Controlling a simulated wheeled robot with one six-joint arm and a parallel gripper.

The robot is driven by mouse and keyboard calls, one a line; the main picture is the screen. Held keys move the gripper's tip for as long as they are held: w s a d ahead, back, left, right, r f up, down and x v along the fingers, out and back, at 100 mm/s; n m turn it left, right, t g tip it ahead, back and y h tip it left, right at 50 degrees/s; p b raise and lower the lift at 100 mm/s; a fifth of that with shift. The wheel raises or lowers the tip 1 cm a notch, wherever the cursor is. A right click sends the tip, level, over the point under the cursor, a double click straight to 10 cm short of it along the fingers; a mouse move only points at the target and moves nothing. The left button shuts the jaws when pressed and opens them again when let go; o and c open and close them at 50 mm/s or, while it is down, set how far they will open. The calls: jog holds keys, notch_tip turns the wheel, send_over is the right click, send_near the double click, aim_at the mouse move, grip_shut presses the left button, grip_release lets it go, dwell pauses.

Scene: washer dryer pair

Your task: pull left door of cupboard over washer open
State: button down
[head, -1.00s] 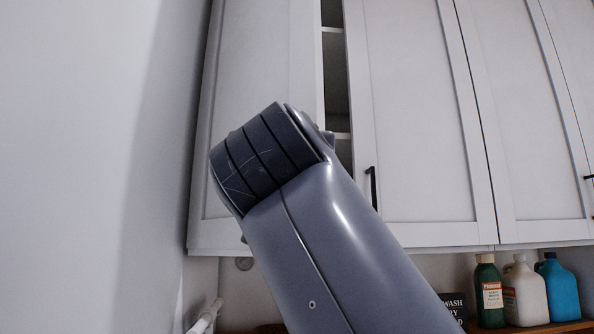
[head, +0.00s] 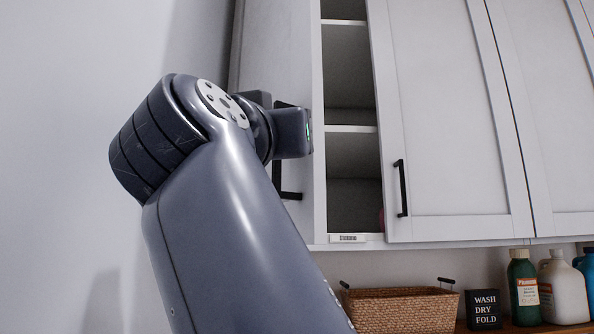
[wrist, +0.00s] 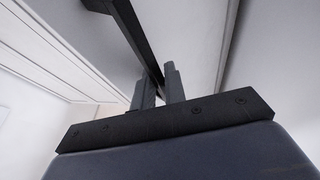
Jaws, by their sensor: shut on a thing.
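The left door (head: 285,55) of the white cupboard stands partly open at the left of the head view, swung outward. Its black bar handle (head: 290,195) shows below my gripper, with part of it hidden behind my arm. In the wrist view, the two dark fingers of my gripper (wrist: 159,88) are closed around the handle (wrist: 130,32), a dark bar running up from between them. The door's pale face shows behind it. The fingertips are hidden in the head view.
Behind the gap are cupboard shelves (head: 350,128). The neighbouring door (head: 440,110) is shut, with its own black handle (head: 402,188). Below are a wicker basket (head: 400,310), a small black sign (head: 484,309) and bottles (head: 524,288). A bare wall (head: 90,90) is close at left.

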jog(key=shift+r, duration=0.1)
jog(key=c, duration=1.5)
grip_release()
jog(key=b+v, duration=0.4)
jog(key=v, duration=0.6)
jog(key=shift+s+a+f, duration=0.1)
jog(key=shift+s+f, duration=0.2)
jog(key=shift+c, duration=0.2)
